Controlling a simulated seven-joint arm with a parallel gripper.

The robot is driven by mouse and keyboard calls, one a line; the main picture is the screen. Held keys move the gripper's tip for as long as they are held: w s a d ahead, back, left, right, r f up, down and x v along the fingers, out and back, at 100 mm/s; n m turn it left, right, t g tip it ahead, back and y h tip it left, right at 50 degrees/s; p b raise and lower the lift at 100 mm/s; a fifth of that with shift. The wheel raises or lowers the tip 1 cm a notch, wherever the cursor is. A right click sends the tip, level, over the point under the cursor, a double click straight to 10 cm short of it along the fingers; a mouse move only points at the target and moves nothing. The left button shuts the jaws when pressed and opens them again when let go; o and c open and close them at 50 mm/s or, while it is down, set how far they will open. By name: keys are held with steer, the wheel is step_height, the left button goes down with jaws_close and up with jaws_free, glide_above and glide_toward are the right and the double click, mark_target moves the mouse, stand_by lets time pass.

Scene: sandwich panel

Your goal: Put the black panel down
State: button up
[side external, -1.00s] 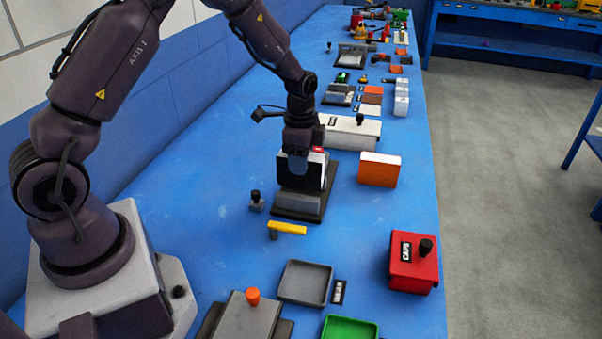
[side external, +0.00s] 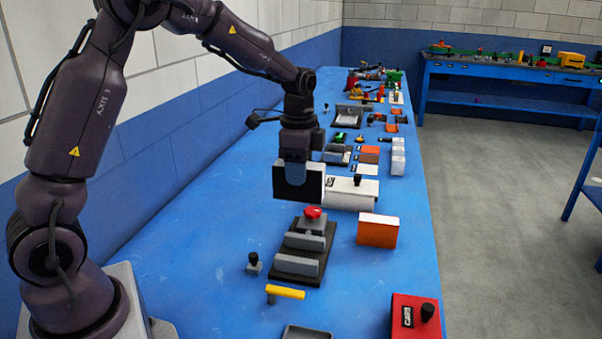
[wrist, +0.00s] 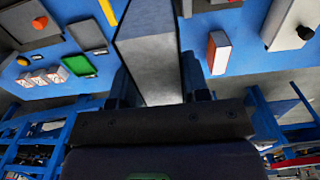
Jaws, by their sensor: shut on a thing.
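My gripper (side external: 295,174) is shut on the black panel (side external: 312,186), which has a dark face and pale edges. The panel hangs upright in the air, above and slightly behind a dark fixture. In the wrist view the panel (wrist: 152,55) fills the upper middle between my fingers, its broad side looking grey. The dark fixture (side external: 318,268) on the blue table carries grey bars and a red knob (side external: 313,212). The panel is apart from the fixture; the gap below it is visible.
An orange block with a white top (side external: 378,232) stands right of the fixture. A white box with a black knob (side external: 350,192) is behind. A small black-knobbed piece (side external: 254,264), a yellow handle (side external: 286,292) and a red box (side external: 412,316) are nearer. Blue table is clear at left.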

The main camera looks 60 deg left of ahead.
steer(key=d+f, duration=0.6)
steer(key=d, duration=0.5)
steer(key=w+f, duration=0.3)
steer(key=w, duration=0.1)
steer(key=w+f, duration=0.3)
steer(key=w, duration=0.1)
steer(key=w+f, duration=0.4)
steer(key=w, duration=0.1)
steer(key=shift+f, duration=1.55)
steer(key=shift+f, duration=0.15)
steer(key=o, duration=1)
steer(key=shift+c, duration=0.2)
step_height(320, 180, up, 12)
steer(key=shift+r, duration=0.25)
